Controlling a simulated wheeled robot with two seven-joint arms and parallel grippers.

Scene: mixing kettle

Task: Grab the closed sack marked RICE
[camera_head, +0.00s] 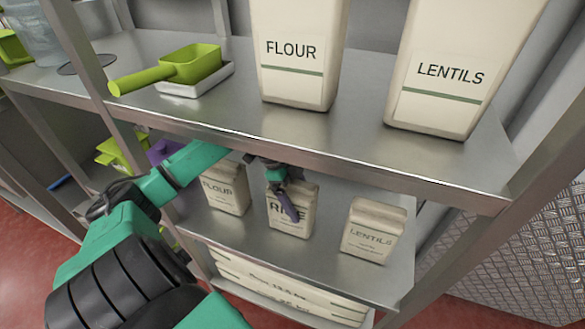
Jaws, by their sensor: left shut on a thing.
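The closed sack marked RICE (303,220) stands upright on the middle shelf, between a FLOUR sack and a LENTILS sack. My left gripper (287,200) reaches in under the upper shelf from the left and is shut on the upper part of the rice sack. A dark finger lies across the front of the sack and covers part of its label. The sack's base appears to rest on the shelf. My right gripper is not in view.
The FLOUR sack (224,190) is close on the left, the LENTILS sack (373,232) on the right. The upper shelf (225,112) overhangs my arm and bears large FLOUR (293,77) and LENTILS (440,85) containers and a green scoop (190,66). Larger sacks (290,285) lie below.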

